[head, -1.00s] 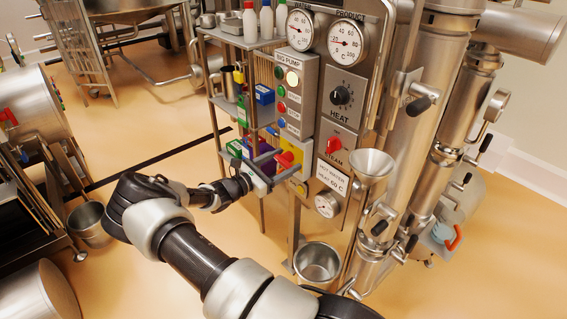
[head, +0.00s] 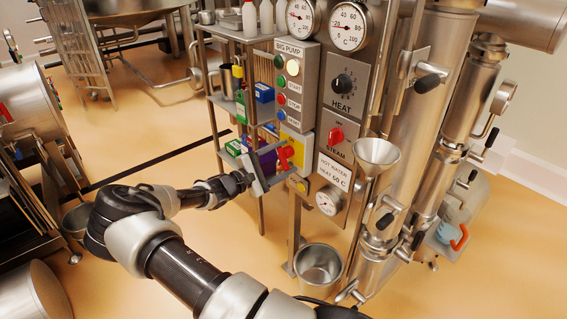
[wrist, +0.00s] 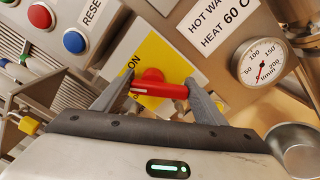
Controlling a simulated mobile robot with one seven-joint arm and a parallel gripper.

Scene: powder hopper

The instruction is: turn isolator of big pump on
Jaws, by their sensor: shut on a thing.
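The big pump isolator is a yellow plate (head: 293,146) with a red handle (head: 285,156), low under the BIG PUMP buttons. In the wrist view, the red handle (wrist: 160,88) crosses the yellow plate (wrist: 160,62), slanted relative to the plate's edges. My gripper (head: 274,168) is at the isolator in the head view. In the wrist view my gripper (wrist: 160,92) has one finger at each end of the handle, shut on it.
The BIG PUMP button panel (head: 292,88) is just above. The red STEAM knob (head: 336,135), the hot water label (head: 335,170) and a gauge (head: 327,202) are close on the right. A steel funnel (head: 377,152) and a bucket (head: 318,268) stand further right and below.

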